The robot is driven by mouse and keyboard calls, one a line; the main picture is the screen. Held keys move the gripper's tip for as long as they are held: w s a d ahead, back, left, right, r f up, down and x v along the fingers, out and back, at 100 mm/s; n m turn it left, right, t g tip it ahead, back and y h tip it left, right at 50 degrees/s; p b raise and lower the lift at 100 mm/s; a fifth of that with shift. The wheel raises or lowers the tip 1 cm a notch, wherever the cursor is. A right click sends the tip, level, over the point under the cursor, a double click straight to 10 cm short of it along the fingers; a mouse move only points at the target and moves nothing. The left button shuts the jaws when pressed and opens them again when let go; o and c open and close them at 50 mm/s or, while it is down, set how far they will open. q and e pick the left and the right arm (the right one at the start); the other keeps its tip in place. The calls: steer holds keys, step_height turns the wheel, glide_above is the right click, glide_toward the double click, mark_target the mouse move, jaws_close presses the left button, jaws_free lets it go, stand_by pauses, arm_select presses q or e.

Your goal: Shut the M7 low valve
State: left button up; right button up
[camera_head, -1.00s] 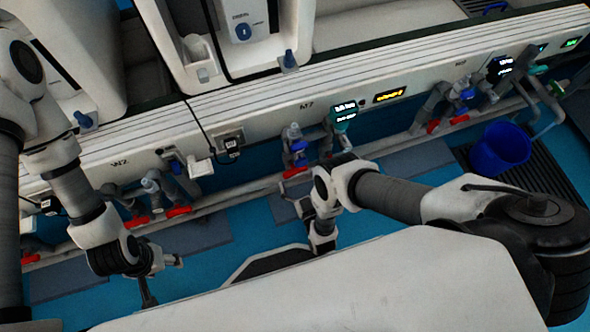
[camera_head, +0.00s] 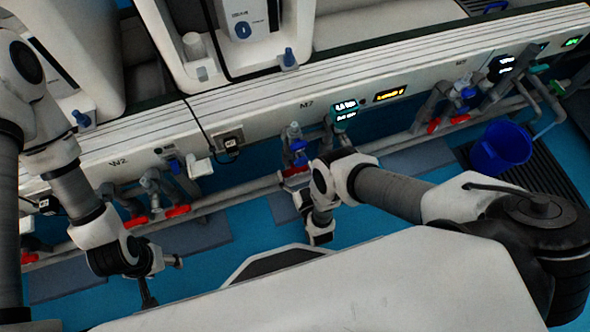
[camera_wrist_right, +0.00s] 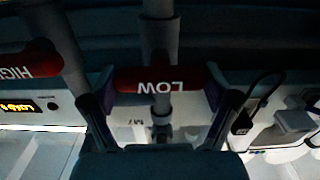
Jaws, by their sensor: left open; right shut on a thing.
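The M7 low valve has a red handle marked LOW (camera_wrist_right: 158,78), upside down in the right wrist view. It lies across a grey vertical pipe. My right gripper (camera_wrist_right: 157,88) has one finger at each end of this handle and is shut on it. In the head view the red handle (camera_head: 295,171) shows below the M7 label, partly covered by my right wrist. The right fingertips are hidden there. My left gripper (camera_head: 165,277) is open and empty, low at the left, away from the valves.
A red HIGH handle (camera_wrist_right: 28,62) is beside the low one in the right wrist view. The W2 red handles (camera_head: 177,211) are at the left, other red handles (camera_head: 434,125) at the right. A blue bucket (camera_head: 500,148) stands on the floor. Pipes run along the wall.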

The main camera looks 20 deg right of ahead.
steer(key=o, duration=0.9)
steer(key=s, duration=0.7)
steer(key=shift+s+d, duration=0.15)
steer(key=shift+s, duration=0.1)
steer(key=shift+w, duration=0.1)
